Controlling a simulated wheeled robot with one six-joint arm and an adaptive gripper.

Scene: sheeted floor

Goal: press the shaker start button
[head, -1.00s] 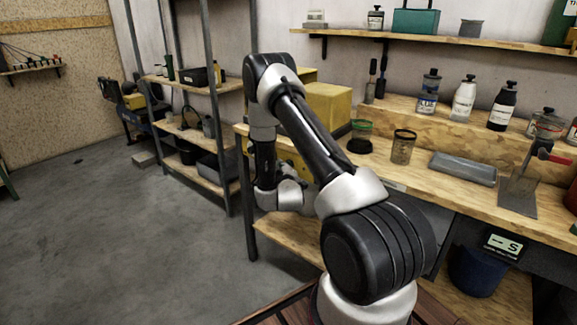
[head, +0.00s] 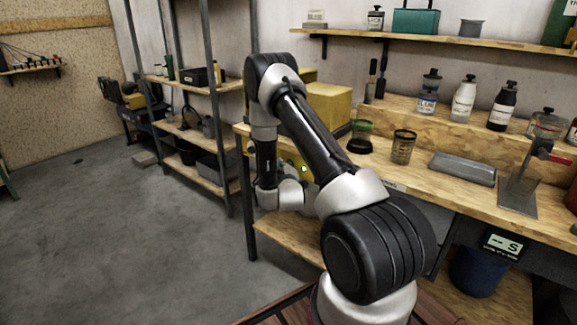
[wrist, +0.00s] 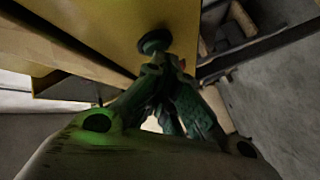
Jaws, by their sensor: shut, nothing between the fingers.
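The yellow shaker (head: 328,104) stands at the left end of the wooden bench, partly hidden behind my arm. In the wrist view, a dark round button (wrist: 155,41) stands out from the yellow panel (wrist: 105,30). My gripper (wrist: 163,66) is shut and empty, with its fingertips right at the button. I cannot tell whether they touch it. A green glow falls on the gripper body at the left. In the head view my arm hides the fingertips.
On the bench, a green-rimmed jar (head: 360,138), a mesh cup (head: 403,147) and a grey tray (head: 463,168) stand right of my arm. A metal shelf rack (head: 205,88) stands to the left. The floor (head: 110,235) at the left is clear.

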